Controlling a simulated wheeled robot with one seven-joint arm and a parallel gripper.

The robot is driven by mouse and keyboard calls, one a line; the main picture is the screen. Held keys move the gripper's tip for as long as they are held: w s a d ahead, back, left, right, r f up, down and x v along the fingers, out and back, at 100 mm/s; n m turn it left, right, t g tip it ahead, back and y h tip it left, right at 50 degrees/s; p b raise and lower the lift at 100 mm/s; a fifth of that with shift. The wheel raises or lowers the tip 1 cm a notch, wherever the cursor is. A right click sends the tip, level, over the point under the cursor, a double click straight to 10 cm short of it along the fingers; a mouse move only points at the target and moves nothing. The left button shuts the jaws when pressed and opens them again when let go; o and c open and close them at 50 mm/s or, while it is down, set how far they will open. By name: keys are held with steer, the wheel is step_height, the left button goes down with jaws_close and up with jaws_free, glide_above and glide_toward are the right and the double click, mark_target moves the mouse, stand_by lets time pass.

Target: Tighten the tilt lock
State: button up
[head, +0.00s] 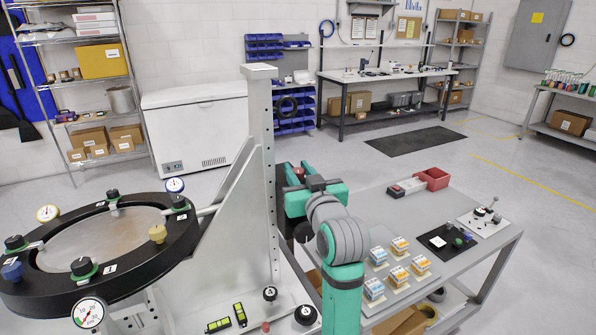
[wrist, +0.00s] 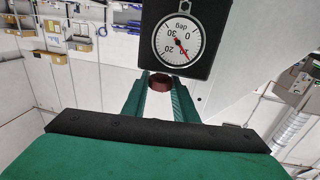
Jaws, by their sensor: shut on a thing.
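The tilt lock appears as a red-brown round knob (wrist: 163,83) in the wrist view, just below a black plate with a white degree dial (wrist: 179,42) and red needle. My gripper (wrist: 160,92) has its two teal fingers on either side of the knob and is shut on it. In the head view my gripper (head: 297,176) is at the right side of the grey upright post (head: 262,150). A small red part of the knob (head: 299,171) shows there. The dial face is hidden in the head view.
The round black mirror ring (head: 180,232) with knobs and gauges is left of the post. Open floor lies behind.

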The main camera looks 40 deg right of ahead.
steer(key=m+g+h, duration=0.2)
steer(key=h, duration=0.1)
steer(key=m+g+h, duration=0.2)
steer(key=h, duration=0.1)
steer(key=shift+w+a+m, duration=0.15)
steer(key=shift+a+m, duration=0.05)
steer(key=shift+m, duration=0.2)
steer(key=shift+d+m+g+h, duration=0.1)
steer(key=shift+m+g+h, duration=1.1)
steer(key=shift+g, duration=0.8)
steer(key=shift+m+g+h, duration=0.8)
steer(key=shift+m+g, duration=0.8)
steer(key=shift+g, duration=0.4)
steer(key=o, duration=1.1)
steer(key=shift+c, duration=0.2)
